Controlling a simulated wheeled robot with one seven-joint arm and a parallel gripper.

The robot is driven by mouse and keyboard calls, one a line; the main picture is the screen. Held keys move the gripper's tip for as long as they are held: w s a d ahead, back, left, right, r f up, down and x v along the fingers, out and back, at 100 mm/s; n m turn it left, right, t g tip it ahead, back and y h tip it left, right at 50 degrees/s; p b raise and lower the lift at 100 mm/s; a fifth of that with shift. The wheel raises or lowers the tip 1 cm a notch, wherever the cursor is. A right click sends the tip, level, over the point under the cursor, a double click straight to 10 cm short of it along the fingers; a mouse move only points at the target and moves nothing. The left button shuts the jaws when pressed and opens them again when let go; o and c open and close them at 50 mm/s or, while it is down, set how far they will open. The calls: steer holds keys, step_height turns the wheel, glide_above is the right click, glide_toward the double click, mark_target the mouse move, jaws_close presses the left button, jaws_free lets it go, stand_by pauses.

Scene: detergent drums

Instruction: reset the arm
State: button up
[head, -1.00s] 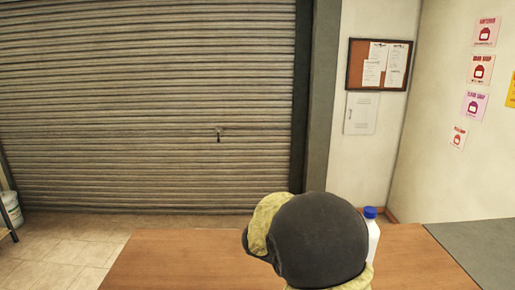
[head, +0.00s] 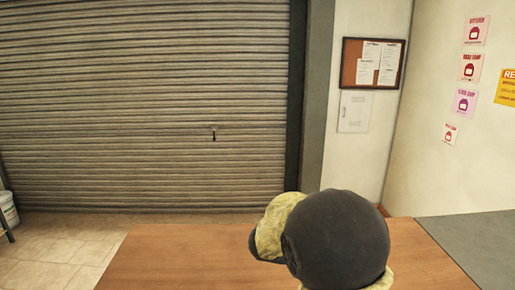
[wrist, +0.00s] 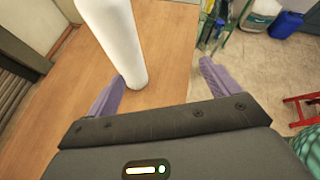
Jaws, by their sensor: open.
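My gripper (wrist: 162,76) shows in the wrist view with its two purple fingers apart and nothing held between them. A white bottle (wrist: 117,42) stands on the wooden table (wrist: 70,100), close to the left finger; I cannot tell whether they touch. Its top is cut off by the picture edge. In the head view my dark and yellow arm covers the right part of the table (head: 180,262). The bottle and the gripper are hidden there.
A rolling shutter (head: 140,110) and a notice board (head: 373,63) are on the walls behind. A grey counter (head: 470,240) adjoins the table at right. The table's left part is clear. Blue and white containers (wrist: 285,24) and a red frame (wrist: 303,108) are on the floor.

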steer(key=w+a+f+n+t+y, duration=0.1)
steer(key=n+t+y, duration=0.15)
steer(key=n, duration=0.55)
steer(key=w+a+n+t+y+b, duration=0.1)
steer(key=w+n+t+y, duration=0.15)
steer(key=n, duration=0.55)
steer(key=a+f+n+t+y, duration=0.1)
steer(key=n+t+y, duration=0.15)
steer(key=n, duration=0.45)
steer(key=s+a+f+n+g+y, duration=0.3)
steer(key=s+f+n+y, duration=0.15)
steer(key=n, duration=0.65)
steer(key=s+d+f+n+g, duration=0.1)
steer(key=s+f+n+g, duration=0.1)
steer(key=s+n, duration=0.5)
steer(key=s+d+f+n+g+b, duration=0.1)
steer(key=s+f+n+g, duration=0.2)
steer(key=s+n, duration=0.4)
steer(key=shift+s+n, duration=0.3)
steer(key=shift+s, duration=0.25)
steer(key=shift+d+f+g, duration=0.1)
steer(key=shift+f+g, duration=0.05)
steer(key=shift+g, duration=0.1)
steer(key=shift+s+d, duration=0.15)
steer(key=shift+s, duration=0.05)
